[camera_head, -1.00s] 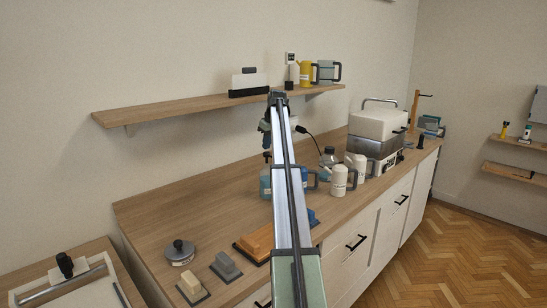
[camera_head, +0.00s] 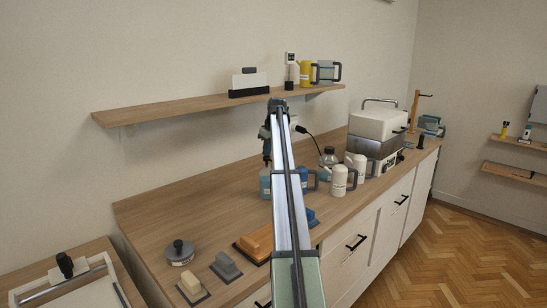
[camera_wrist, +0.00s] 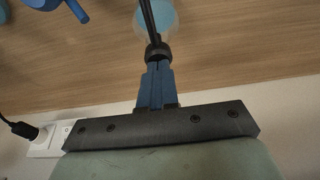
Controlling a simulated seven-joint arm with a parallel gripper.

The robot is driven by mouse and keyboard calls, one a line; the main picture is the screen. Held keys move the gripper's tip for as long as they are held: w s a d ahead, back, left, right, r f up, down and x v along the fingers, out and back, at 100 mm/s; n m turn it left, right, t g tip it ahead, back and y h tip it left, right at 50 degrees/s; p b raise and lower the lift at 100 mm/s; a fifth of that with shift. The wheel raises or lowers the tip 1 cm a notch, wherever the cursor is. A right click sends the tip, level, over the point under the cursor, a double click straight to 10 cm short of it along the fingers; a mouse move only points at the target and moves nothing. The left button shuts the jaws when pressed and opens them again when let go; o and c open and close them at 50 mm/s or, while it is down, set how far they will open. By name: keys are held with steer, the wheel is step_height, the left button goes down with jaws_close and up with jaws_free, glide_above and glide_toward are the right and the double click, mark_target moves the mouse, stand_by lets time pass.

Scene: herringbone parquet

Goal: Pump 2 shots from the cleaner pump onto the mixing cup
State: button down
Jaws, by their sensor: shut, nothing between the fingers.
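The cleaner pump (camera_head: 265,184) appears to be the light-blue bottle on the counter, partly behind my arm. In the wrist view its black pump head (camera_wrist: 157,51) is at my fingertips, with a dark spout and the pale blue bottle (camera_wrist: 168,19) beyond. My gripper (camera_head: 267,158) points down over the pump head, its blue fingers (camera_wrist: 157,72) shut and empty. Fingertips and head look touching or nearly so; I cannot tell whether the head is pressed. A blue handled cup (camera_head: 306,181), possibly the mixing cup, stands right of the bottle, partly hidden by my arm.
White handled containers (camera_head: 339,180) stand right of the blue cup. A white-topped machine (camera_head: 377,124) is farther back. An orange block (camera_head: 257,242) and grey block (camera_head: 226,267) lie in front.

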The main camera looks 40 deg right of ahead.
steer(key=shift+r, duration=0.3)
stand_by(0.5)
steer(key=shift+r, duration=0.85)
steer(key=shift+f, duration=0.1)
steer(key=shift+f, duration=0.9)
steer(key=shift+r, duration=1.5)
stand_by(0.4)
